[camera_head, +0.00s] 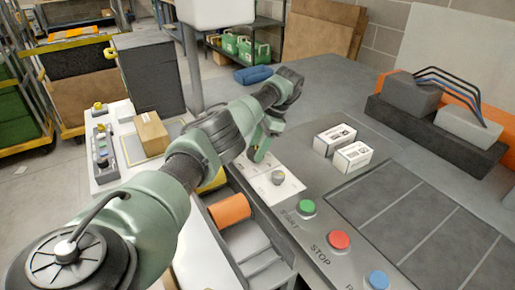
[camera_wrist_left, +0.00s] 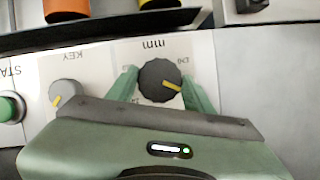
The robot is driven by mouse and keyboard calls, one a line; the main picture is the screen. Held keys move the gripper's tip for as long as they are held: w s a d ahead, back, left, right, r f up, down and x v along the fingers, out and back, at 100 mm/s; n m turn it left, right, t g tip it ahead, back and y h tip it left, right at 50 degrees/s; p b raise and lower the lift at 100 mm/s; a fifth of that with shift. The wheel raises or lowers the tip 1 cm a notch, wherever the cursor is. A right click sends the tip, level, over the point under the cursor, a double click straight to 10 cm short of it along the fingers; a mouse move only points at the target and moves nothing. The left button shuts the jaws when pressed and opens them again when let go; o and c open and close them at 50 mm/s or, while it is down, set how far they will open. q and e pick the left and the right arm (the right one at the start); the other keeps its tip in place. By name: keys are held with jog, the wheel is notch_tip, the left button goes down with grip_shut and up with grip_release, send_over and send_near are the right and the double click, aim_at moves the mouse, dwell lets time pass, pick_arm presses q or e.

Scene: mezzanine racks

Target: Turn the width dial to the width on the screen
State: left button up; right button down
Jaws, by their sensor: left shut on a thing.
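The width dial (camera_wrist_left: 158,80) is a dark knurled knob on a pale plate marked "mm" in the left wrist view. Its yellow pointer mark points to the lower right in that view. My left gripper (camera_wrist_left: 162,88) has one green finger on each side of the knob and is shut on it. In the head view my left gripper (camera_head: 257,154) reaches down to the far end of the white panel plate (camera_head: 284,189), and its hand hides the dial there. I see no readable screen. My right gripper is not in view.
A grey key knob (camera_wrist_left: 65,94) sits beside the dial. The green START (camera_head: 306,208), red STOP (camera_head: 338,241) and blue (camera_head: 377,280) buttons line the console. Two white boxes (camera_head: 334,139) stand behind. An orange roll (camera_head: 229,210) lies in a tray close to my arm.

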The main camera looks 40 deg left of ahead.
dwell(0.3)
pick_arm(q)
jog(key=o, duration=1.4)
